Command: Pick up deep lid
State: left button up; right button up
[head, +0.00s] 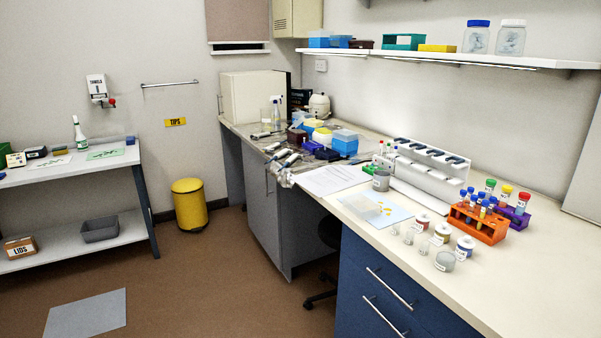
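I cannot tell for certain which thing is the deep lid. A clear, shallow box-like piece (362,206) lies on the light blue mat (400,213) on the right bench. A cardboard box marked LIDS (20,247) stands on the lower shelf at the far left; its contents are too small to make out.
An orange tube rack (478,226) and a white pipette stand (425,178) stand farther back on the bench (540,270). Bottles and blue boxes crowd its far end. A yellow bin (189,205) stands on the floor. The bench's near right part is clear.

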aim_at(363, 208)
jog(key=i+u, duration=0.4)
jog(key=i, duration=0.95)
jog(key=i+l+z, duration=0.1)
jog(key=i+z, duration=0.5)
jog(key=z, duration=0.2)
jog(key=i+z, duration=0.7)
jog(key=k, duration=0.05)
